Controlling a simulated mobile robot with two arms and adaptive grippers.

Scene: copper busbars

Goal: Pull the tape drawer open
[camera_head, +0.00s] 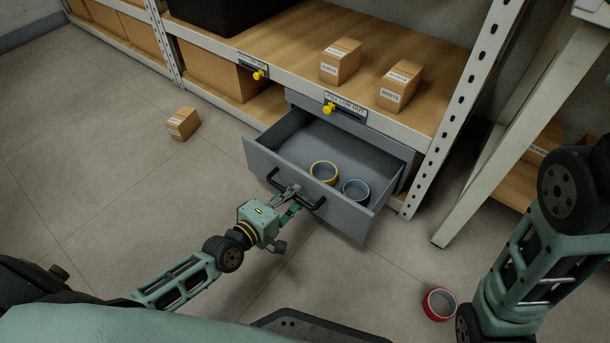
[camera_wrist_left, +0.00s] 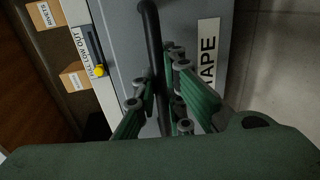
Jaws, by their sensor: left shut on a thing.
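The grey tape drawer (camera_head: 334,199) stands pulled out from under the shelf in the head view, its inside open to view. A yellow tape roll (camera_head: 323,172) and a grey-blue tape roll (camera_head: 356,190) lie in it. My left gripper (camera_head: 290,194) is shut on the black drawer handle (camera_head: 317,205) at the drawer front. In the left wrist view the handle (camera_wrist_left: 150,40) runs between the fingers, beside a white label (camera_wrist_left: 208,65) reading "TAPE". Of my right arm, links show at the right of the head view; its gripper is out of view.
A red tape roll (camera_head: 439,303) lies on the floor near my right arm. A small carton (camera_head: 182,123) lies on the floor at left. Labelled cartons (camera_head: 340,61) stand on the shelf above. A pale shelf post (camera_head: 455,110) rises right of the drawer. The floor at left is mostly clear.

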